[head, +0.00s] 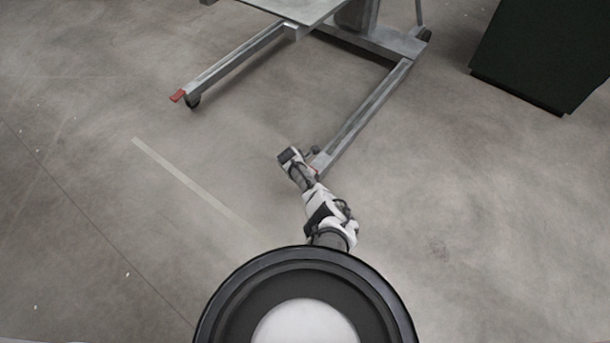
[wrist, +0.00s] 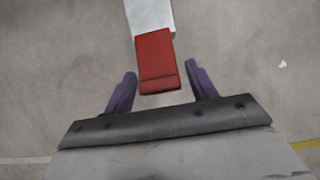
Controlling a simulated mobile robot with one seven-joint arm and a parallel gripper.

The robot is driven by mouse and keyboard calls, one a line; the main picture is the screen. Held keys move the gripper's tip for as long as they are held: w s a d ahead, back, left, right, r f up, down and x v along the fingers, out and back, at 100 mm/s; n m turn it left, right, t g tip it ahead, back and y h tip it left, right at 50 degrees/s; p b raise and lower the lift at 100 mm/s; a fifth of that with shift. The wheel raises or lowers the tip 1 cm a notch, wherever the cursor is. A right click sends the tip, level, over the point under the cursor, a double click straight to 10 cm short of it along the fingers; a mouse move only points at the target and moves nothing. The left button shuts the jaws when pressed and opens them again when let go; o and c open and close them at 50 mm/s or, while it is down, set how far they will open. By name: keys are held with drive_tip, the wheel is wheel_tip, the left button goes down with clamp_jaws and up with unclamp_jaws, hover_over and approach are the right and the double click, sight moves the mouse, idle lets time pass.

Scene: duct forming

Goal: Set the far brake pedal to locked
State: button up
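A red brake pedal (wrist: 156,58) sits at the end of a pale leg in the wrist view. My gripper (wrist: 161,72) is open, with one dark purple finger on each side of the pedal's outer end and a gap on both sides. In the head view my gripper (head: 293,157) is low at the near end of the right leg, and my arm mostly hides the pedal there. Another red pedal (head: 177,96) is at the end of the left leg, away from my gripper. I cannot tell either pedal's setting.
The legs belong to a grey wheeled stand (head: 375,38) with a flat top plate (head: 295,8). A dark green cabinet (head: 545,50) stands at the upper right. The concrete floor is clear around my arm, with a pale painted stripe (head: 185,180) on the left.

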clamp_jaws()
drive_tip(key=shift+f, duration=0.1)
drive_tip(key=shift+s+a+f+t+h, duration=0.25)
drive_tip(key=shift+f+t+h, duration=0.25)
drive_tip(key=shift+t, duration=0.2)
wheel_tip(320, 180, down, 3)
drive_tip(key=t+h+b, duration=0.3)
drive_tip(key=t, duration=0.1)
drive_tip(key=shift+b, duration=0.35)
drive_tip(key=shift+r, duration=0.1)
